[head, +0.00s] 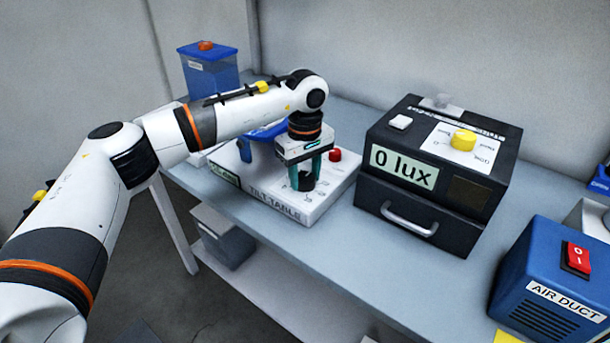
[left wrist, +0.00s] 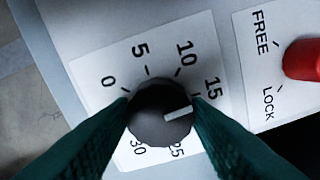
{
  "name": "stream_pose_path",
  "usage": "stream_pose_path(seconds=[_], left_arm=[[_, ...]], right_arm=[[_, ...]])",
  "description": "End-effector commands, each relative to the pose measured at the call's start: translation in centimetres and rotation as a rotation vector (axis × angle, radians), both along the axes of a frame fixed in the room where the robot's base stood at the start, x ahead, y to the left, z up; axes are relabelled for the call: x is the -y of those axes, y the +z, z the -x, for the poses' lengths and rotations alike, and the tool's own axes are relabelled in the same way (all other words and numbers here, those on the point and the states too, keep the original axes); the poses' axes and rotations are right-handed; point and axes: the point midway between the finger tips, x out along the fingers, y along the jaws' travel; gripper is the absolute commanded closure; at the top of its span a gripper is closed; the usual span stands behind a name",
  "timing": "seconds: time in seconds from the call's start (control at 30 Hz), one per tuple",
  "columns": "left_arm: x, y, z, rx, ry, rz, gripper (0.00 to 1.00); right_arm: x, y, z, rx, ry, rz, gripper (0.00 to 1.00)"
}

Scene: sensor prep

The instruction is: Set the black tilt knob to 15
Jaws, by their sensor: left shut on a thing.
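The black tilt knob (head: 304,183) sits on top of the white tilt-table box (head: 318,207). My left gripper (head: 306,175) comes down from above with its teal fingers on either side of the knob, shut on it. In the left wrist view the knob (left wrist: 157,128) sits between the two fingers (left wrist: 160,112). Its white pointer (left wrist: 178,114) points right and slightly up, close to the 15 mark and seemingly a little on its 20 side. The dial plate (left wrist: 115,70) shows 0, 5, 10, 15, 25 and 30; the 20 is hidden by a finger. My right gripper is out of view.
A red knob (head: 335,155) marked FREE and LOCK is beside the dial; it also shows in the left wrist view (left wrist: 303,60). A black box (head: 490,160) reading 0 lux stands to the right. A blue air duct unit (head: 545,275) is at front right.

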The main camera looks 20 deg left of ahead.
Motion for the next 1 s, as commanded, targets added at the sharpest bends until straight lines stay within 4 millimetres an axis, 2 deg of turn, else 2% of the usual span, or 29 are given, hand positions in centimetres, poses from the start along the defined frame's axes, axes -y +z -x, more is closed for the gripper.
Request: stream_pose_path(seconds=[0.67, 0.7, 0.8, 0.83, 1.0], left_arm=[[-0.01, 0.2, -0.1, 0.004, -0.065, 0.001, 0.8], [-0.02, 0.2, -0.1, 0.004, -0.065, 0.001, 0.55], [-0.02, 0.18, -0.09, 0.004, -0.065, 0.001, 0.39], [-0.02, 0.16, -0.08, 0.004, -0.065, 0.0, 0.35], [-0.01, 0.09, -0.05, 0.002, -0.065, 0.001, 0.35]], right_arm=[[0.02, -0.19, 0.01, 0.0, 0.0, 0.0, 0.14], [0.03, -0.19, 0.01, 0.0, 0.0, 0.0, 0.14], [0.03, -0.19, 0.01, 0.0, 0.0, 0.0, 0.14], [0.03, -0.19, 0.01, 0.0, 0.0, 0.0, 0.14], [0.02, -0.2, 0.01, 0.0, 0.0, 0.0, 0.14]])
